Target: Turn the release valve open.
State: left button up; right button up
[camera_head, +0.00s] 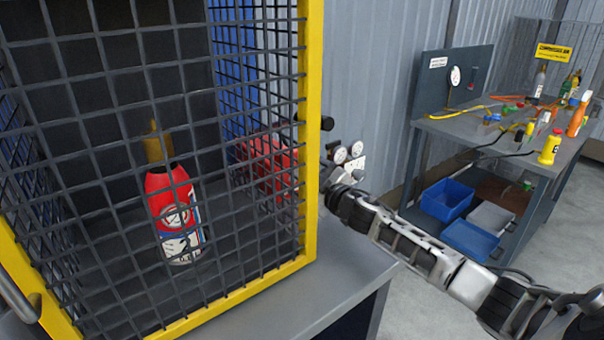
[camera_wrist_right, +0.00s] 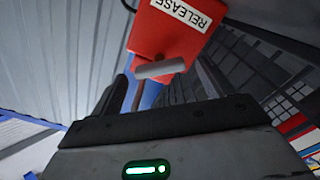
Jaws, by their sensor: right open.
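The red release box (camera_wrist_right: 178,30), with a white "RELEASE" label upside down, fills the top of the right wrist view. A grey bar-shaped lever (camera_wrist_right: 160,68) sticks out below it and lies crosswise. My right gripper (camera_wrist_right: 158,92) is open, with its dark fingers pointing at the box and the lever just ahead, between them in the picture. I cannot tell whether they touch. In the head view my right gripper (camera_head: 328,174) is beside the cage's yellow post, partly hidden. A red box (camera_head: 270,160) shows through the mesh there. My left gripper is out of view.
Gauges (camera_head: 350,155) sit near my right wrist. A workbench (camera_head: 480,135) with bottles and blue bins (camera_head: 447,198) stands at the right. Open floor lies between.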

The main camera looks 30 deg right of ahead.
jog(key=shift+w, duration=0.75)
jog(key=c, duration=1)
jog(key=n, duration=0.4)
jog(key=shift+a, duration=0.1)
jog(key=o, duration=1)
jog(key=shift+s, duration=0.1)
jog(key=s, duration=1)
jog(key=s+d+b, duration=0.1)
jog(key=s, duration=0.4)
jog(key=shift+s+d, duration=0.1)
jog(key=shift+s, duration=0.3)
